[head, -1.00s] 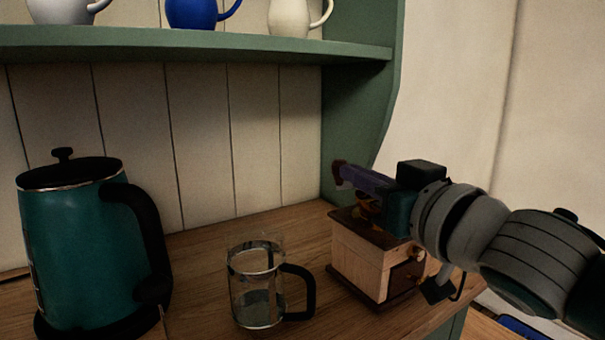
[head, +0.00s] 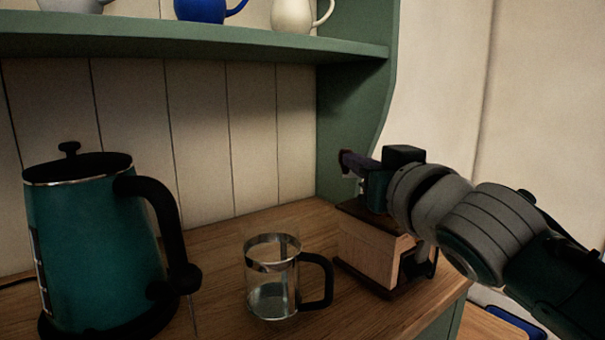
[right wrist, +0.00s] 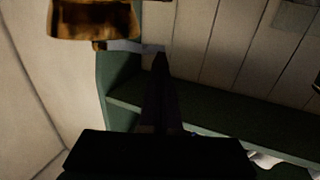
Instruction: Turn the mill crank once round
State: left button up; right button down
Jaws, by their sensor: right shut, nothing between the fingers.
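The mill (head: 366,252) is a pale wooden box with a dark top and base, standing upright at the right end of the wooden counter. My right gripper (head: 346,160) is over the mill's top, its fingers shut and empty, pointing away to the back left. In the right wrist view, the shut fingers (right wrist: 161,85) show as a dark silhouette. A brass part (right wrist: 95,22), seemingly of the mill, is beside them at the upper left. The crank cannot be made out clearly; my gripper and arm hide much of the mill's top. My left gripper is not in view.
A glass mug (head: 272,285) with a black handle stands just left of the mill. A teal kettle (head: 90,255) stands farther left. A green shelf (head: 200,43) with jugs runs above, and its green side panel (head: 345,115) rises behind the mill.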

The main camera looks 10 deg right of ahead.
jog(key=shift+w+a+h+b, duration=0.15)
jog(key=shift+w+b, duration=0.1)
jog(key=shift+w, duration=0.5)
jog(key=shift+w+a+h+b, duration=0.1)
jog(key=shift+w+h+b, duration=0.1)
jog(key=shift+w, duration=0.65)
